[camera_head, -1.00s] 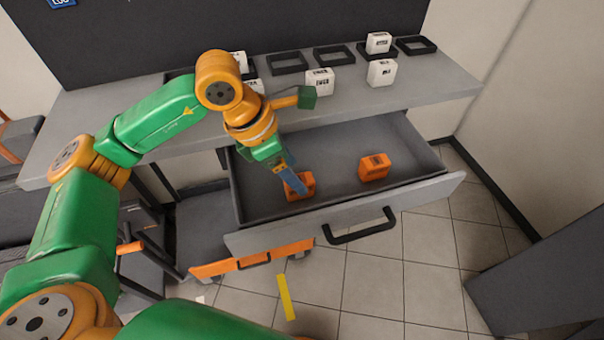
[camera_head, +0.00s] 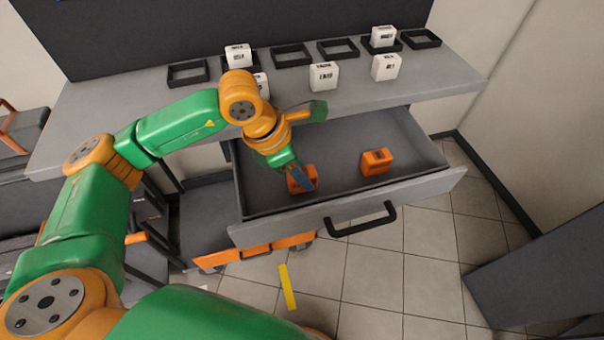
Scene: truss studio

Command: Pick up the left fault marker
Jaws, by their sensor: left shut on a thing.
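The left fault marker (camera_head: 295,184) is an orange block inside the open grey drawer (camera_head: 345,190), toward its left side. My left gripper (camera_head: 302,178) reaches down into the drawer and is shut on this marker, hiding part of it. I cannot tell whether the marker touches the drawer floor. A second orange marker (camera_head: 376,161) sits on the drawer floor further right, apart from the gripper. My right gripper does not show.
The worktop (camera_head: 440,85) behind the drawer holds several black square frames (camera_head: 291,55) and white blocks (camera_head: 324,75). The drawer's front has a black handle (camera_head: 360,222). Walls of the drawer surround the gripper. An orange-fronted trolley (camera_head: 255,250) stands below.

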